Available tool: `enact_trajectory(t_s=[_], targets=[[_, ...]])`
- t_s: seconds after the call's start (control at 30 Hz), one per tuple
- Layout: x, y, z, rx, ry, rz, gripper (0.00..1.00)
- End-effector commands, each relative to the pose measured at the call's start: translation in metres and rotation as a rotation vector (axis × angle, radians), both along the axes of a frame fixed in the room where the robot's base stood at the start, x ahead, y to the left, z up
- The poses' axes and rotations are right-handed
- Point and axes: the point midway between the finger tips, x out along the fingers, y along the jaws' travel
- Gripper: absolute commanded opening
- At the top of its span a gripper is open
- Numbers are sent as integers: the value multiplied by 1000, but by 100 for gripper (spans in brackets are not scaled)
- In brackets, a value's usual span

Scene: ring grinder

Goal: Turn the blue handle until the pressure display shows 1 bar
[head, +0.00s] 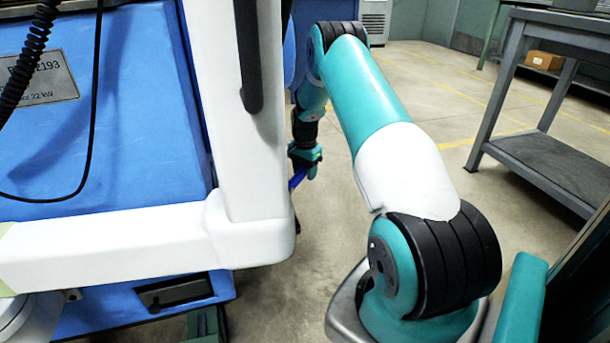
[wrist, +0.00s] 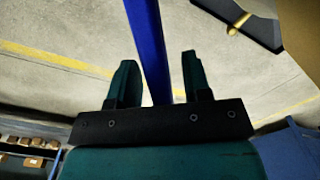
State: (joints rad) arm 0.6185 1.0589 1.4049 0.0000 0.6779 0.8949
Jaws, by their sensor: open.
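The blue handle (wrist: 149,40) shows in the wrist view as a straight blue bar running from the top edge down between my gripper's fingers. My gripper (wrist: 158,78) is open, with a finger on each side of the bar and a visible gap to both. I cannot tell how deep the bar sits between the fingers. In the head view my gripper (head: 306,160) is small, beside the machine's white frame, and a short piece of the blue handle (head: 297,179) shows just below it. The rest of the handle is hidden there. The pressure display is not in view.
The blue machine body (head: 120,110) and its white frame (head: 130,235) fill the left of the head view, close to my gripper. A grey metal table (head: 545,165) stands at the right, with a cardboard box (head: 544,61) behind. Open concrete floor lies between.

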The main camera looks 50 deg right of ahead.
Motion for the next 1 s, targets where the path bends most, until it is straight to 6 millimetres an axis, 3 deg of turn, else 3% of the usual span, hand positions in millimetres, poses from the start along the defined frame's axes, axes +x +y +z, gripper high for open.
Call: enact_trajectory(t_s=[0.3, 0.5, 0.7, 1.0], targets=[[0, 0, -2, 0, 0, 0, 42], [0, 0, -2, 0, 0, 0, 0], [0, 1, 2, -17, -1, 0, 0], [0, 7, 18, -202, -12, 0, 0]])
